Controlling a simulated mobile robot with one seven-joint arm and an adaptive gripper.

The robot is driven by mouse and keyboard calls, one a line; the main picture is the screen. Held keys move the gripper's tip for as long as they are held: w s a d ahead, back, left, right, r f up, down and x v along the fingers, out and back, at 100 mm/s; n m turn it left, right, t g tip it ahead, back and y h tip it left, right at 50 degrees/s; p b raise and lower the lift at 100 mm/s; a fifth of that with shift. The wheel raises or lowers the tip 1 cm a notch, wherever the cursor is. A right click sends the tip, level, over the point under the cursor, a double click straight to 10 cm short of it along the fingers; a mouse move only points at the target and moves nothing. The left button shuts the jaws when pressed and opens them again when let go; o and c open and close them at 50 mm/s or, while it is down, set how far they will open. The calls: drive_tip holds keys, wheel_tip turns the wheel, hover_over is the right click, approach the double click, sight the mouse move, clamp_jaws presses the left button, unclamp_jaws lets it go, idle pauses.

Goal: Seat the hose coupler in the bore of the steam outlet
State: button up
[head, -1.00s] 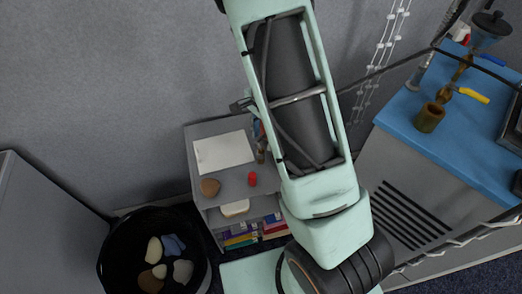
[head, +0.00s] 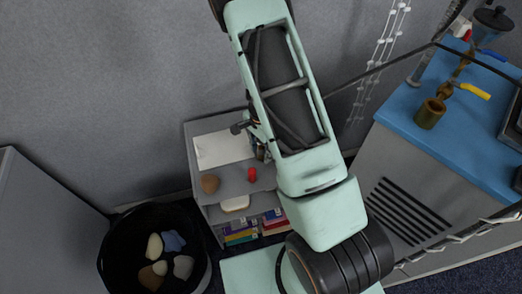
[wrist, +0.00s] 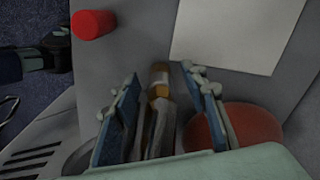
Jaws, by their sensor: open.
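The steam outlet looks to be the short brass cylinder with an open top (head: 430,113) on the blue-topped cabinet at the right. In the wrist view, a slim thing with a brass-orange band and grey ends (wrist: 159,88) lies between my fingers; I take it to be the hose coupler. My gripper (wrist: 158,76) is open, with one blue finger on each side of this thing and a gap visible on the right. Whether the left finger touches it I cannot tell. In the head view my arm hides most of the gripper, over the grey shelf unit.
The grey shelf unit (head: 208,210) carries a white sheet (head: 222,149), a red cylinder (head: 252,174) and a brown lump (head: 210,184). A reddish rounded thing (wrist: 250,124) sits close to my right finger. A black bin (head: 120,262) stands at lower left.

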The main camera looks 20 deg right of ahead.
clamp_jaws()
drive_tip(key=shift+r, duration=0.15)
drive_tip(key=shift+r, duration=0.55)
drive_tip(key=s+r, duration=1.2)
drive_tip(key=s, duration=0.2)
drive_tip(key=w+a+r+n+p, duration=0.2)
drive_tip(key=w+r+n+p, duration=0.2)
drive_tip(key=w+r+n, duration=0.6)
drive_tip(key=shift+w+n+p, duration=0.4)
drive_tip(key=shift+w+n, duration=1)
drive_tip(key=shift+w, duration=0.2)
